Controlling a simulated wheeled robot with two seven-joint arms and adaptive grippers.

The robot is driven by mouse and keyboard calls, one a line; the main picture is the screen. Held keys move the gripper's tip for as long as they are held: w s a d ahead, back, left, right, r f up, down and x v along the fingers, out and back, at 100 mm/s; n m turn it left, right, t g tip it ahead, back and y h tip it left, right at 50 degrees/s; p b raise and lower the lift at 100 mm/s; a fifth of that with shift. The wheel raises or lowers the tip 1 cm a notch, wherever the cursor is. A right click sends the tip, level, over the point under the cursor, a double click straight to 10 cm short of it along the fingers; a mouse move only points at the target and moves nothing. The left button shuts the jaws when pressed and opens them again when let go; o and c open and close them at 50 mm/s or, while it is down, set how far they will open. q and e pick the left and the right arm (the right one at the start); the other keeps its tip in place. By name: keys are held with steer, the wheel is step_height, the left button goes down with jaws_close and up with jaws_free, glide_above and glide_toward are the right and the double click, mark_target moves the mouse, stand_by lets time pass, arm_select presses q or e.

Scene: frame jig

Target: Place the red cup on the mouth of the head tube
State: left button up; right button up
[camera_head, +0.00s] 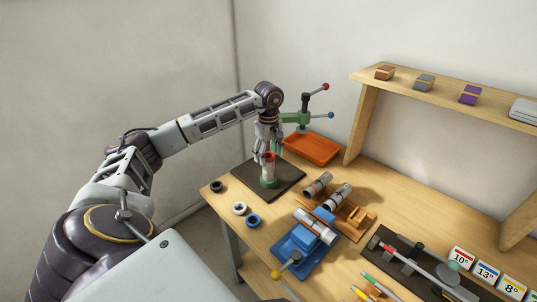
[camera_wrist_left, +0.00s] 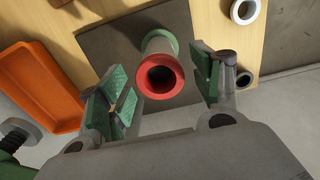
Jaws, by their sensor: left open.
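The red cup (camera_head: 268,157) sits on the upper end of the grey head tube (camera_head: 267,170), which stands upright in a green holder (camera_head: 268,183) on a dark mat (camera_head: 290,178). In the left wrist view the red cup (camera_wrist_left: 160,76) is a flanged ring with a dark hole, in line with the tube (camera_wrist_left: 159,45). My left gripper (camera_head: 266,150) is over the tube's top. Its green-padded fingers (camera_wrist_left: 160,88) are open, one on each side of the cup, with gaps showing. My right gripper is not in view.
Black (camera_head: 216,186), white (camera_head: 239,208) and blue (camera_head: 253,220) rings lie near the table's left edge. An orange tray (camera_head: 312,149) and a green clamp stand (camera_head: 298,118) are behind the mat. Blue (camera_head: 304,250) and wooden (camera_head: 350,217) fixtures with tubes stand in front to the right.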

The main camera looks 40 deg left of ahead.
mark_target(269, 155)
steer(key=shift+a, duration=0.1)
arm_select(q)
steer(key=shift+r, duration=0.55)
step_height(269, 155, up, 11)
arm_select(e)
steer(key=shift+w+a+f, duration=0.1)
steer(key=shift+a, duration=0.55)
arm_select(q)
steer(key=shift+r, duration=0.1)
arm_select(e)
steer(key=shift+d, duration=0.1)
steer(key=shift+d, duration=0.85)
